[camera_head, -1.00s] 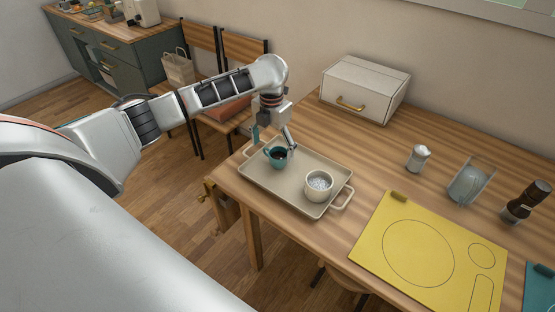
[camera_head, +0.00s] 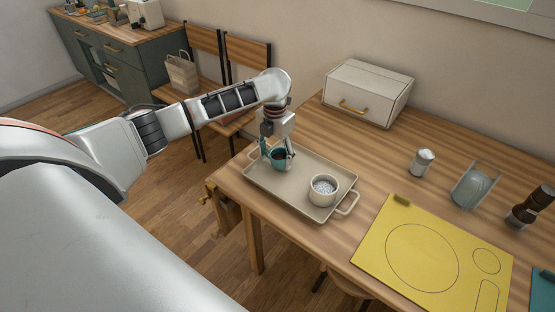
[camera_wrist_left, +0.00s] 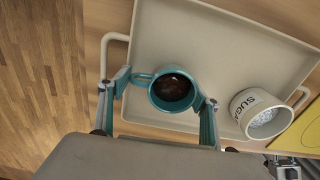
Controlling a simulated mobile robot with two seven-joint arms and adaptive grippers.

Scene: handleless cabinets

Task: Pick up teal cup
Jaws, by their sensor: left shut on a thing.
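The teal cup (camera_head: 281,160) stands upright on the beige tray (camera_head: 325,165) near its left end, with dark contents inside. In the left wrist view the cup (camera_wrist_left: 172,91) sits between the fingers, its handle toward the left finger. My left gripper (camera_head: 277,155) reaches down over the cup and is shut on it; the fingers also show in the wrist view (camera_wrist_left: 162,95). I cannot tell whether the cup touches the tray.
A white sugar bowl (camera_head: 323,189) stands on the tray to the right of the cup. A yellow mat (camera_head: 425,255), a shaker (camera_head: 421,163), a glass holder (camera_head: 474,186), a dark brown mill (camera_head: 530,207) and a white drawer box (camera_head: 367,93) are on the wooden table.

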